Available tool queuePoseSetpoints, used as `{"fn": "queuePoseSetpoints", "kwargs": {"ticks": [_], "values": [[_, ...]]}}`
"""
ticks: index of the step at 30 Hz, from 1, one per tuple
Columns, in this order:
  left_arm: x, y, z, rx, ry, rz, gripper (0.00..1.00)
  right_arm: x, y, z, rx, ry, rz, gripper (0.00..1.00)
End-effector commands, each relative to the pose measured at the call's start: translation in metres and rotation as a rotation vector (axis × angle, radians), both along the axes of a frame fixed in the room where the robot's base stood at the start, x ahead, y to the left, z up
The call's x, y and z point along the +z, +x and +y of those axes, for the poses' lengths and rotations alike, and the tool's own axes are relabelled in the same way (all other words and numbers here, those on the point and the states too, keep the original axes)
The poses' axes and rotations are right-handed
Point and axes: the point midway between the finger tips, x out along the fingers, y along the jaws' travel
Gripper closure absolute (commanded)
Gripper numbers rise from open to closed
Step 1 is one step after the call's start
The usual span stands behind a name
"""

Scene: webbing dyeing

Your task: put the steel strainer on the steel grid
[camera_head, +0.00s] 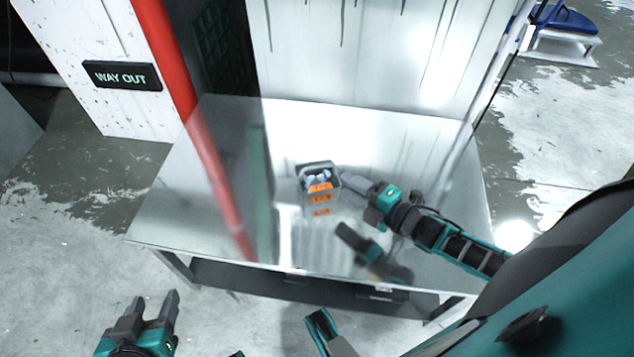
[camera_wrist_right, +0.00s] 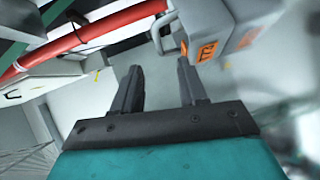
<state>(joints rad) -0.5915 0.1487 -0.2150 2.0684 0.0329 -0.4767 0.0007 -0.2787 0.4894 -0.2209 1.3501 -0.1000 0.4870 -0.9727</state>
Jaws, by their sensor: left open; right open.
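I cannot make out a steel strainer or a steel grid for certain in either view. A small grey open-topped container (camera_head: 304,182) with orange labels stands on the shiny table, with pale contents inside. It also shows at the upper right of the right wrist view (camera_wrist_right: 228,22), with a loop-like handle at its left. My right gripper (camera_head: 346,183) is open just right of the container; the wrist view shows its fingers (camera_wrist_right: 160,68) apart with nothing between them. My left gripper (camera_head: 155,299) is open and empty, off the table's front left.
The steel table (camera_head: 370,125) is mirror-like and shows reflections of the container and my right gripper. Most of its top is clear. A red pipe (camera_head: 165,45) and a "WAY OUT" sign (camera_head: 122,76) are behind it at the left. A white wall panel (camera_head: 370,50) stands behind the table.

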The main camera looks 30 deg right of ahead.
Motion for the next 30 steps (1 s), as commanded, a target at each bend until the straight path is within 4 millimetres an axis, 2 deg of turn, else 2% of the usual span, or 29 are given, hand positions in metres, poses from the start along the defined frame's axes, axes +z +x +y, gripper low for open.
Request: {"fn": "queuePoseSetpoints", "kwargs": {"ticks": [1,4,11,21,30], "values": [[-0.006,0.0,0.0,0.0,0.001,0.002,0.47,-0.003,0.011,0.004,0.001,0.002,-0.004,0.58],[-0.01,-0.001,0.0,-0.001,0.001,0.007,0.47,-0.006,0.026,0.01,-0.001,0.002,-0.002,0.58],[-0.011,-0.001,-0.001,-0.004,0.0,0.009,0.47,-0.007,0.041,0.016,-0.002,0.003,0.0,0.58],[-0.016,0.002,-0.006,-0.013,-0.01,0.004,0.47,-0.012,0.082,0.033,-0.002,0.004,0.001,0.58],[-0.014,0.003,-0.008,-0.013,-0.013,0.007,0.47,-0.012,0.086,0.034,-0.001,0.003,0.002,0.58]]}}
